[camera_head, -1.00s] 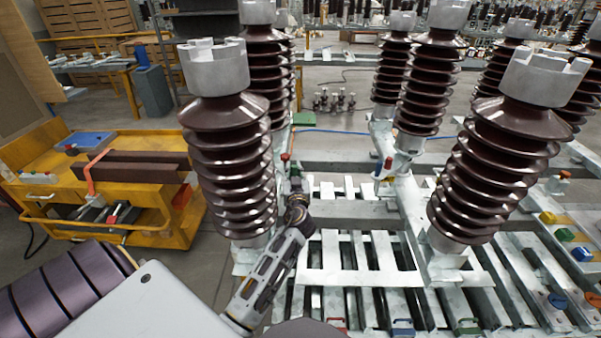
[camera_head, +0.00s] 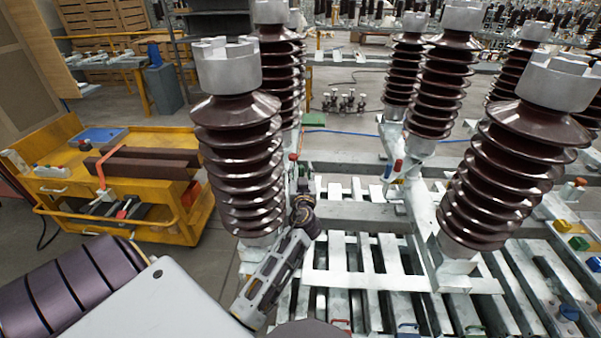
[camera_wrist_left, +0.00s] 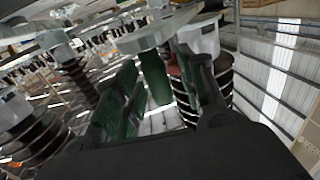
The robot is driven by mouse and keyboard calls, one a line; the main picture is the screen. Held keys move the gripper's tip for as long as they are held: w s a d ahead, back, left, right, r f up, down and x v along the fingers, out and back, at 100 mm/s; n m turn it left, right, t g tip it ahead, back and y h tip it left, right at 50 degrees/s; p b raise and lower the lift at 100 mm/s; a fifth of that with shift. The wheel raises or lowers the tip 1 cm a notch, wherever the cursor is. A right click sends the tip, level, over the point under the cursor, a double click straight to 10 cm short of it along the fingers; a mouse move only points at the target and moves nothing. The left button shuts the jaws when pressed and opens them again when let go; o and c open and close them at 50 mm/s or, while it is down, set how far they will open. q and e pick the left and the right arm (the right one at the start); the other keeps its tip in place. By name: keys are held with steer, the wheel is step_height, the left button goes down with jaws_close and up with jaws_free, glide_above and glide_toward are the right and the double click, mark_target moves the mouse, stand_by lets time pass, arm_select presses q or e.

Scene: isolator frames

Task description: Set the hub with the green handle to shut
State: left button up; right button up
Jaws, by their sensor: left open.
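My left gripper (camera_head: 303,212) is beside the lower part of the front left brown insulator, low over the pale metal frame. In the left wrist view its two fingers (camera_wrist_left: 158,95) are apart. A dark green upright piece (camera_wrist_left: 155,76) shows between them, below a round grey metal disc (camera_wrist_left: 150,36); I cannot tell whether it touches a finger. I cannot tell which green part belongs to the hub. My right gripper is not in view.
Tall ribbed insulators (camera_head: 238,165) (camera_head: 510,165) stand close around the gripper. A red handle (camera_head: 341,326) and a blue handle (camera_head: 407,326) are at the front. Yellow, green and blue knobs (camera_head: 578,243) line the right. A yellow cart (camera_head: 110,200) stands left, with open floor beside it.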

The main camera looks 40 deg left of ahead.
arm_select(q)
steer(key=v, duration=0.7)
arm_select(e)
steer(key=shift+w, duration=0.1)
arm_select(q)
steer(key=shift+s+d, duration=0.1)
steer(key=shift+s, duration=0.05)
stand_by(0.3)
